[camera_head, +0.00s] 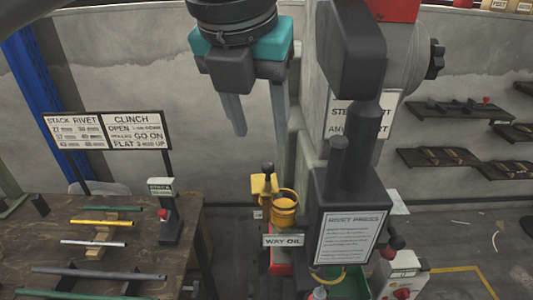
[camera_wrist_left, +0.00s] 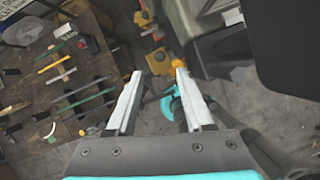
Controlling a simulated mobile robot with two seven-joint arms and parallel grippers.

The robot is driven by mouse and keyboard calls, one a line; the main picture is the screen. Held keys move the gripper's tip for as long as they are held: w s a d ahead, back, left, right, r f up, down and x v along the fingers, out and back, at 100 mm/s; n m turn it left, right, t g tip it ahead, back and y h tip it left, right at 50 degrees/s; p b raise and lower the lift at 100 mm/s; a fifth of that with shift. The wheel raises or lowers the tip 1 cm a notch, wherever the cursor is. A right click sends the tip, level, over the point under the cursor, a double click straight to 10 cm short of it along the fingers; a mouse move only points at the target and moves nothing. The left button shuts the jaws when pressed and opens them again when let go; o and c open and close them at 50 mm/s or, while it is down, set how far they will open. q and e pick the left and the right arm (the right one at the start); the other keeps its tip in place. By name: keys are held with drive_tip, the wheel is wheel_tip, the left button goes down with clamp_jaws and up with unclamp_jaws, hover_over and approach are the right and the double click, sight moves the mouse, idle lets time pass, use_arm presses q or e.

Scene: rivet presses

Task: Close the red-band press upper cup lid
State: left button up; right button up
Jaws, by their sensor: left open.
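The grey rivet press (camera_head: 349,225) stands right of centre in the head view, with a red band (camera_head: 394,9) at the top edge. A yellow cup (camera_head: 285,212) sits at its left side, above the "WAY OIL" sign (camera_head: 283,240). Its yellow lid (camera_head: 263,185) with a dark knob appears raised at the cup's left, leaving the round mouth uncovered. My left gripper (camera_head: 258,125) is open and empty, pointing down above the lid and cup. In the left wrist view, yellow parts (camera_wrist_left: 158,63) show just beyond the open fingertips. My right gripper is not in view.
A wooden workbench (camera_head: 25,240) with several rods and a small stand (camera_head: 171,212) lies at left. Wall shelves (camera_head: 440,157) hang at right. The press body closely borders the cup's right side. A red-and-white box (camera_head: 400,280) is at lower right.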

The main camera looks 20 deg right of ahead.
sight(268, 164)
use_arm(q)
drive_tip(key=p+x, duration=0.1)
drive_tip(key=x, duration=0.6)
drive_tip(key=shift+w+d+f, duration=0.1)
drive_tip(key=shift+w+f, duration=0.05)
drive_tip(key=shift+w+d+f, duration=0.1)
drive_tip(key=shift+w+f, duration=0.05)
drive_tip(key=shift+f, duration=0.25)
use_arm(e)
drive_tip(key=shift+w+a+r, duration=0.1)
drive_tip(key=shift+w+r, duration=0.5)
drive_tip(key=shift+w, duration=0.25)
use_arm(q)
clamp_jaws()
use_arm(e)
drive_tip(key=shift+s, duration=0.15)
